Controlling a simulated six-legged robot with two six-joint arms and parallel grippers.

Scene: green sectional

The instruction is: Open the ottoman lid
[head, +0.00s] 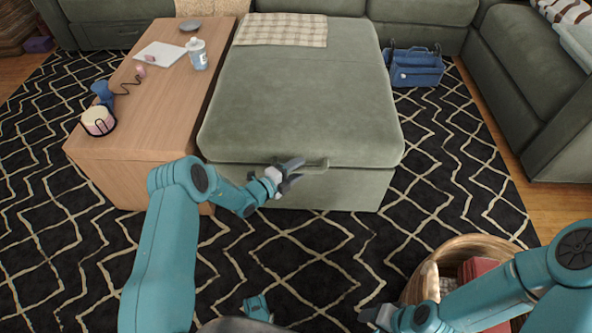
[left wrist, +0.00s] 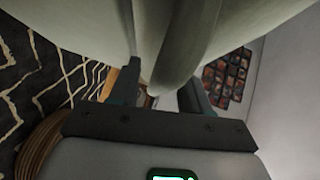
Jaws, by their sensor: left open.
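The green ottoman (head: 305,95) stands in the middle of the head view, its padded lid lying flat and closed on the base. A fabric pull handle (head: 316,164) sits at the lid's front edge. My left gripper (head: 294,172) is open at the left end of this handle. In the left wrist view the gripper (left wrist: 164,82) has its fingers apart, with a green fabric strap (left wrist: 205,45) close ahead, reaching toward the gap between them. Whether they touch is unclear. My right gripper (head: 372,315) is low in the head view beside the basket; its opening is not clear.
A plaid blanket (head: 283,30) lies on the lid's far end. A wooden table (head: 150,130) with a bottle (head: 197,54) and small items adjoins the ottoman's left. A blue caddy (head: 416,68) stands right. A wicker basket (head: 470,247) is near my right arm. Patterned rug lies open in front.

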